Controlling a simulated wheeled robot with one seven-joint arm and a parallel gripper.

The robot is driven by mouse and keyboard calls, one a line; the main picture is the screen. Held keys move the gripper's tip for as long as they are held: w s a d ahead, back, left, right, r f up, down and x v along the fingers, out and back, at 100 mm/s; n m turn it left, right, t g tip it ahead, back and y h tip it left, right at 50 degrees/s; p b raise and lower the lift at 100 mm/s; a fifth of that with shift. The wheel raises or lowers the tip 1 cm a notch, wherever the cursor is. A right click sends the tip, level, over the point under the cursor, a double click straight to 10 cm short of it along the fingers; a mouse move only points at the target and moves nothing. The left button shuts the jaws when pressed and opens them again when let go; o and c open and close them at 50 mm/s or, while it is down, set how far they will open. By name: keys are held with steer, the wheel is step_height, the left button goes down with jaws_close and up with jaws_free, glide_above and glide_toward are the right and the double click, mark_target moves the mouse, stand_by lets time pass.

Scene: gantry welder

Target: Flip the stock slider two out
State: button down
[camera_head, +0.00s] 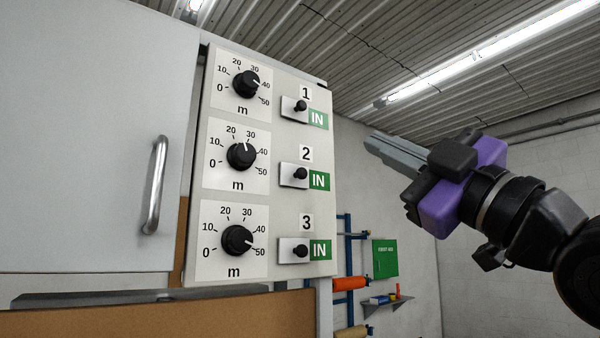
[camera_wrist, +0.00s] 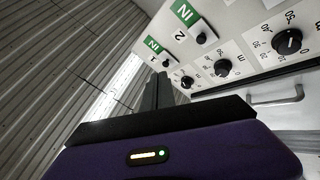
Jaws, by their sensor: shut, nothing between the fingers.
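The stock slider two (camera_head: 300,174) is a black knob on a pale plate under the label 2, with the green IN sign (camera_head: 319,181) showing at its right. It also shows in the wrist view (camera_wrist: 201,38), near the top. Slider one (camera_head: 301,105) sits above it and slider three (camera_head: 300,251) below it, both beside green IN signs. My gripper (camera_head: 369,142) is shut and empty, right of the panel and apart from it, roughly between the heights of sliders one and two. In the wrist view the fingers (camera_wrist: 157,86) point up toward slider one's end of the panel.
Three black dials (camera_head: 241,156) line the panel left of the sliders. A white cabinet door with a metal handle (camera_head: 155,185) stands at the left. A blue rack with an orange roll (camera_head: 349,283) and a green box (camera_head: 384,258) are behind. Open room lies right of the panel.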

steer(key=s+a+r+n+g+h, duration=0.1)
steer(key=s+a+r+n+g, duration=0.35)
steer(key=a+n, duration=0.35)
step_height(320, 180, down, 6)
steer(key=w+n+g+h, duration=0.2)
steer(key=h, duration=0.1)
steer(key=shift+f+n+g+h, duration=0.15)
steer(key=shift+n+g+h, duration=0.15)
steer(key=shift+g, duration=0.05)
steer(key=shift+a, duration=0.1)
